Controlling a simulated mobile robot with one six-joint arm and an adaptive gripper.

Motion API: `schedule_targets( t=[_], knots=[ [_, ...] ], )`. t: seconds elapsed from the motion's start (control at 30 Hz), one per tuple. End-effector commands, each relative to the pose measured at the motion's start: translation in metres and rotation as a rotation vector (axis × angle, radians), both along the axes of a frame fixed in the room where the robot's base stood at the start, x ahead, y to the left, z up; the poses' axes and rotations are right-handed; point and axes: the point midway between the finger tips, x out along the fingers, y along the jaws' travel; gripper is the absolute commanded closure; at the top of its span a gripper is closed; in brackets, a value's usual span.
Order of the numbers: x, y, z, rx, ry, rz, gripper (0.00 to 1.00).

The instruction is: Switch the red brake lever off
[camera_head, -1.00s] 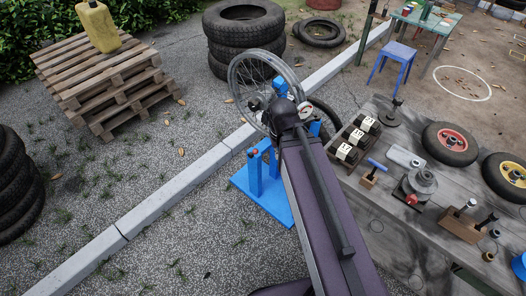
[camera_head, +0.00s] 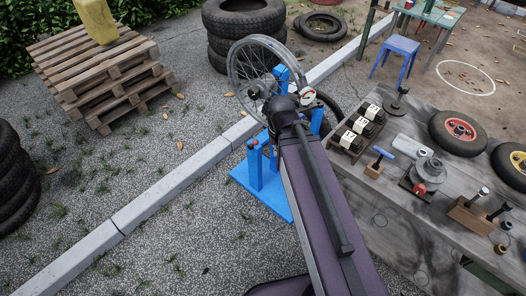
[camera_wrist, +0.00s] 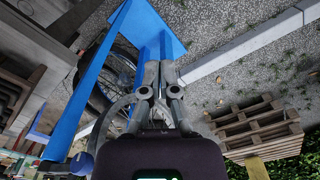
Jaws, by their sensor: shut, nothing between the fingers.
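My gripper (camera_wrist: 160,72) shows in the wrist view with its fingers together and nothing held. Its tips point along the blue stand (camera_wrist: 150,28), and I cannot tell whether they touch it. In the head view my wrist hides the fingers in front of the blue stand (camera_head: 262,195), which bears a spoked wheel (camera_head: 240,86). I cannot make out a red brake lever for certain. Small red parts show on a left post top (camera_head: 252,143) and beside the wheel (camera_head: 308,97). Another red part (camera_head: 420,188) sits on a device on the table. No red lever shows clearly in the wrist view.
A grey wooden table (camera_head: 385,215) at right carries small wheels, black blocks with white labels (camera_head: 358,125) and hand tools. Stacked tyres (camera_head: 238,40) stand behind the wheel. A pallet stack (camera_head: 110,75) is at left. A kerb (camera_head: 165,190) crosses the open gravel.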

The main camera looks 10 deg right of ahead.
Motion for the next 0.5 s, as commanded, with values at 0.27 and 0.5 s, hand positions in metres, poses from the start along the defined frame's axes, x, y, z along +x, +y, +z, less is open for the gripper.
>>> schedule_targets(
  t=[0.27, 0.5],
  knots=[
    [0.005, 0.0, -0.066, 0.001, -0.011, -0.002, 1.0],
    [0.01, 0.0, -0.113, 0.003, -0.023, -0.01, 1.0]
  ],
)
